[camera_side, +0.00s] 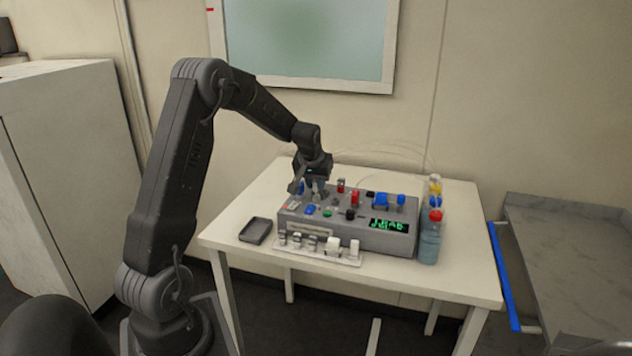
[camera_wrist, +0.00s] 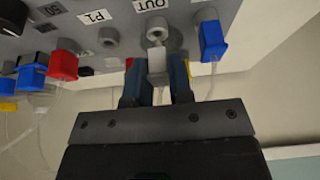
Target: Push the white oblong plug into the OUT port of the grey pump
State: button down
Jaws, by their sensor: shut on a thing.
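The grey pump (camera_side: 345,235) is a box on the table, with ports, coloured plugs and a green display. In the wrist view its OUT port (camera_wrist: 157,29) is a grey ring beside the "OUT" label. My gripper (camera_wrist: 157,76) is shut on the white oblong plug (camera_wrist: 157,61), held between its two blue-dark fingers. The plug's front end lines up with the OUT port and overlaps its lower edge in the picture; I cannot tell whether it touches or has entered. In the side view my gripper (camera_side: 317,188) is over the pump's left part, and the plug is hidden.
A blue plug (camera_wrist: 211,40) sits close right of the OUT port, with a red plug (camera_wrist: 63,62) further left. A rack (camera_side: 318,252) of small parts stands before the pump. A dark tray (camera_side: 255,231) is left; a bottle (camera_side: 430,240) is right.

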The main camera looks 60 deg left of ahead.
jog(key=shift+f, duration=1.05)
dwell(0.9)
jog(key=c, duration=0.9)
grip_release()
jog(key=shift+c, duration=0.2)
jog(key=v, duration=1.4)
jog(key=shift+d+f, duration=0.1)
